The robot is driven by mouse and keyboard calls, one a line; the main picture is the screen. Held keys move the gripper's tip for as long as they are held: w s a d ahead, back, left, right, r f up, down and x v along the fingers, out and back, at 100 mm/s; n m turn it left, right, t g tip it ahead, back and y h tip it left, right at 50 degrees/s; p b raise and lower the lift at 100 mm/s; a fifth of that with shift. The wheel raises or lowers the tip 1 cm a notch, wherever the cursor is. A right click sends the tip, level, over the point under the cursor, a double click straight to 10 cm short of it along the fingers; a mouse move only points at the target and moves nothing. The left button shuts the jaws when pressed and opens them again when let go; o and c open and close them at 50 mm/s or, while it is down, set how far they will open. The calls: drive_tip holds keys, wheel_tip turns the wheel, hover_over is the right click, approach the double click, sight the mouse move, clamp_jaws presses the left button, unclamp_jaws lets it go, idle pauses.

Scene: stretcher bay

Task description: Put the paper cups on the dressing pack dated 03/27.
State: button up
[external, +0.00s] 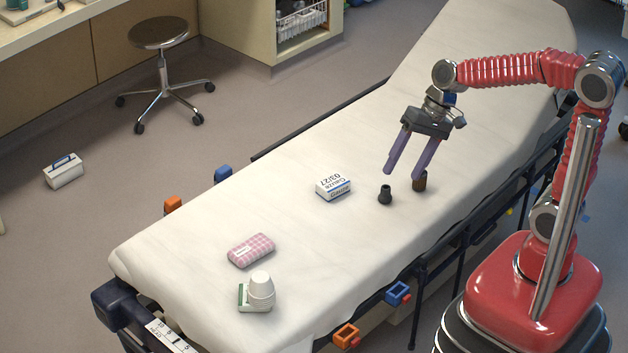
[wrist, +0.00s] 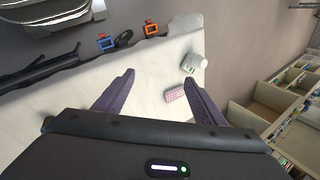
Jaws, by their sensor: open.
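A nested stack of white paper cups (external: 261,288), narrow end up, is at the near end of the stretcher. It appears to stand on a green-and-white pack (external: 243,298). The cups also show in the wrist view (wrist: 193,62). The dressing pack dated 03/27 (external: 333,190), white with a blue stripe, lies mid-stretcher with its top bare. In the wrist view I cannot make it out. My gripper (external: 403,174) is open and empty, pointing down above the stretcher, right of the dated pack and far from the cups. Its fingers also show in the wrist view (wrist: 160,76).
A pink checked pack (external: 250,250) lies between the cups and the dated pack. A small black object (external: 385,195) and a brown one (external: 420,182) stand beneath my gripper. Another white pack (external: 63,172) lies on the floor. The stretcher's far part is clear.

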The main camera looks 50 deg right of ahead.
drive_tip(key=s+d+r+n+t+h, duration=0.1)
drive_tip(key=s+d+n+t+h, duration=0.1)
drive_tip(key=s+d, duration=0.3)
drive_tip(key=s+d+r+n+t+h, duration=0.1)
drive_tip(key=s+d, duration=0.4)
drive_tip(key=d, duration=0.5)
drive_tip(key=shift+r+n+t+h, duration=0.4)
drive_tip(key=shift+r+n+h, duration=0.3)
drive_tip(key=shift+h, duration=0.5)
drive_tip(key=shift+o, duration=0.6)
